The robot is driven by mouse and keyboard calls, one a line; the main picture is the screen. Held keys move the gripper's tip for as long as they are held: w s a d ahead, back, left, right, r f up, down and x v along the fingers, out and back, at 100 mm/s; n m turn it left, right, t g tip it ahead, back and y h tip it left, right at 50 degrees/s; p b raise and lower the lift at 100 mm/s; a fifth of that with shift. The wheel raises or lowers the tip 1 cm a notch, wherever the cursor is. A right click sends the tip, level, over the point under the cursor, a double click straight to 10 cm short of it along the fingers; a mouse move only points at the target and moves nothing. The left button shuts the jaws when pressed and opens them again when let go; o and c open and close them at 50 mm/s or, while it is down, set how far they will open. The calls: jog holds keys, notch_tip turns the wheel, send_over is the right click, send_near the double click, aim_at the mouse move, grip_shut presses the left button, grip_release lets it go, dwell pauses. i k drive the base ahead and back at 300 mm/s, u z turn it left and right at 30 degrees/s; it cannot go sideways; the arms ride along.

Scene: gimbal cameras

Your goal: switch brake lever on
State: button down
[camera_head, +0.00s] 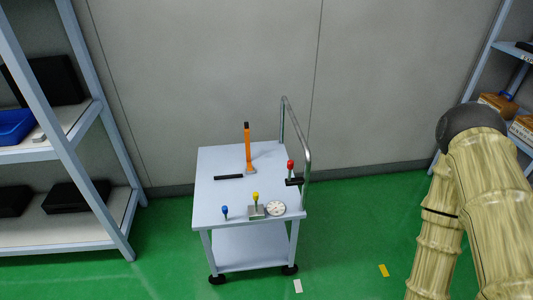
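A small light-blue cart (225,160) stands in the middle of the head view. An upright orange lever with a black tip (247,147) rises from a base near the back of its top; it looks like the brake lever. It stands close to vertical. No label shows which position is on. A red-knobbed lever (291,167) with a black part below it stands at the right edge. A yellow-knobbed lever (256,198) and a blue-knobbed lever (225,211) stand near the front. My arm is at the right, apart from the cart; my gripper is out of view.
A round dial (276,208) and a black bar (228,177) are on the cart top. A metal handrail (305,140) rises along its right side. Shelves (65,148) stand at the left and more at the far right. Green floor (345,240) is clear between cart and arm.

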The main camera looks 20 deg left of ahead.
aim_at(291, 163)
jog(key=u, duration=0.75)
jog(key=i, duration=0.5)
jog(key=z, duration=0.05)
